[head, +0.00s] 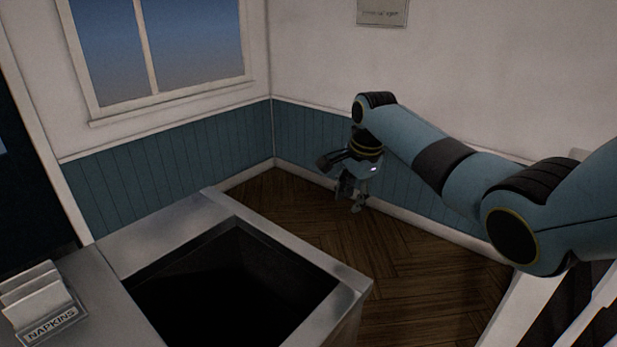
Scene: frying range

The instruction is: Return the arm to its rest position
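My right arm comes in from the right edge in the head view, blue with black joints, and reaches out over the wooden floor. My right gripper (353,196) hangs at its end, pointing down, in front of the blue wall panelling. It is small and dark here, and I cannot make out whether its fingers are apart or closed. I see no object clearly held in it. My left arm and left gripper are not in view.
A metal counter (165,237) with a deep, dark, open well stands at the lower left. A napkin holder (42,306) sits on its left part. The wooden floor (420,262) is clear between counter and walls. A white edge lies at the lower right.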

